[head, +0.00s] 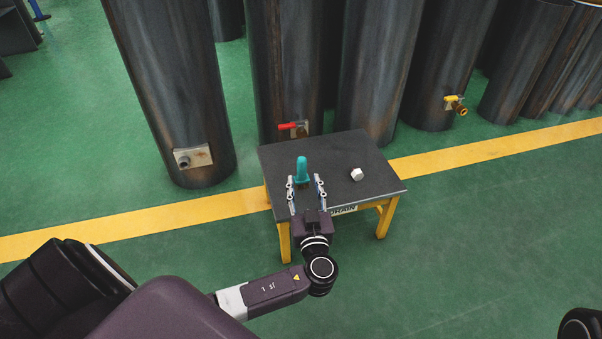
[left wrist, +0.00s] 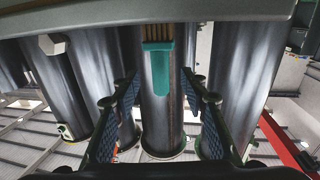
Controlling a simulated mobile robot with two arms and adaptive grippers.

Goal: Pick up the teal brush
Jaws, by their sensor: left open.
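The teal brush (head: 302,168) stands on the dark top of a small table (head: 340,150), near its left side. In the left wrist view the teal handle (left wrist: 159,72) is in the middle, with tan bristles (left wrist: 159,34) at the table side. My left gripper (head: 305,183) is open at the table's near side, its fingers pointing at the brush. In the left wrist view its two fingers (left wrist: 160,82) flank the handle's line, with gaps on both sides. My right gripper is out of view.
A white nut-like block (head: 357,174) sits on the table right of the brush; it also shows in the left wrist view (left wrist: 52,45). Large dark cylinders (head: 380,70) stand close behind the table. Green floor in front is clear.

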